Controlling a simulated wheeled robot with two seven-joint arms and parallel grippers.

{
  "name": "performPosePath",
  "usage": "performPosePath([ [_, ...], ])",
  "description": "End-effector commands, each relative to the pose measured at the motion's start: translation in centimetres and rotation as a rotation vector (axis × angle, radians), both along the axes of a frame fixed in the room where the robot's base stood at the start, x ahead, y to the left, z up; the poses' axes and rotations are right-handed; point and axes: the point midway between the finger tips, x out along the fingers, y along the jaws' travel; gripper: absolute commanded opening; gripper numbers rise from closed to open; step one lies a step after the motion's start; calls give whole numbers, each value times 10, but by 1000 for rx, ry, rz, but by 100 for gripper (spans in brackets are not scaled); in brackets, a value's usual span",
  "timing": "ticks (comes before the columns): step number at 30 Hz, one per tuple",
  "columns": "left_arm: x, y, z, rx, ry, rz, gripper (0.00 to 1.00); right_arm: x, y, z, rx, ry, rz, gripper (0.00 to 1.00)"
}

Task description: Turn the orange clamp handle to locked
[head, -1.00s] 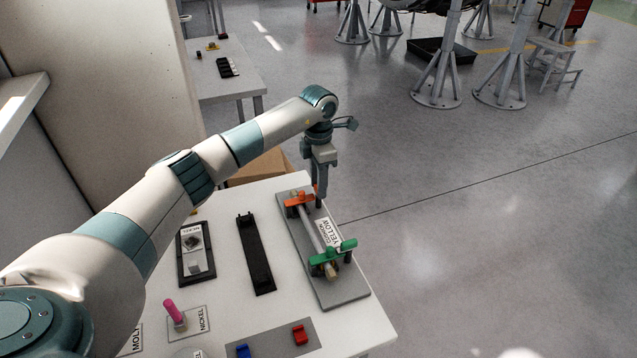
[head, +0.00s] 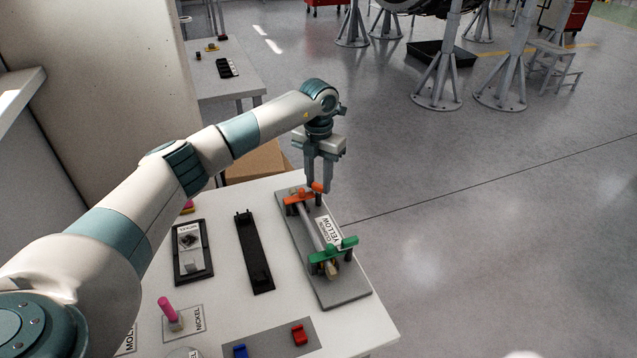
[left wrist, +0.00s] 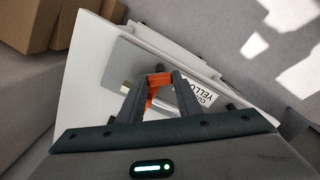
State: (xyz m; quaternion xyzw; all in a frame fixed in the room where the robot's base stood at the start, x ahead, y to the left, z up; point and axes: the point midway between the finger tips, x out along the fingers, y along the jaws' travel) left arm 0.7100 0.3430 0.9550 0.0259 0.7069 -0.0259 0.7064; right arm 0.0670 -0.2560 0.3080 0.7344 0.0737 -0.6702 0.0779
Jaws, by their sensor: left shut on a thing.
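The orange clamp handle (head: 298,197) sits at the far end of a grey fixture plate (head: 342,293) on the white table. It lies across the end of a pale rod (head: 311,228). My left gripper (head: 319,188) points down over the handle's right part. In the left wrist view, the fingers (left wrist: 157,90) close on the orange handle (left wrist: 158,78), which shows between their tips. A green clamp handle (head: 333,250) lies across the near end of the rod. A label reading YELLOW (head: 327,229) stands beside the rod. My right gripper is not in view.
A long black holder (head: 254,255) and a black-framed tray (head: 178,270) lie left of the fixture. The floor right of the table is clear.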

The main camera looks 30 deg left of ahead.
Motion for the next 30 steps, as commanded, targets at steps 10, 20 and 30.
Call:
performPosePath([
  [10, 0, 1, 0, 1, -2, 328, 9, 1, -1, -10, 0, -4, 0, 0],
  [20, 0, 1, 0, 0, -1, 636, 9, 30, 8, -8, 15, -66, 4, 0],
  [30, 0, 0, 0, 1, -1, 863, 9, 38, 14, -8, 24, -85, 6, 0],
])
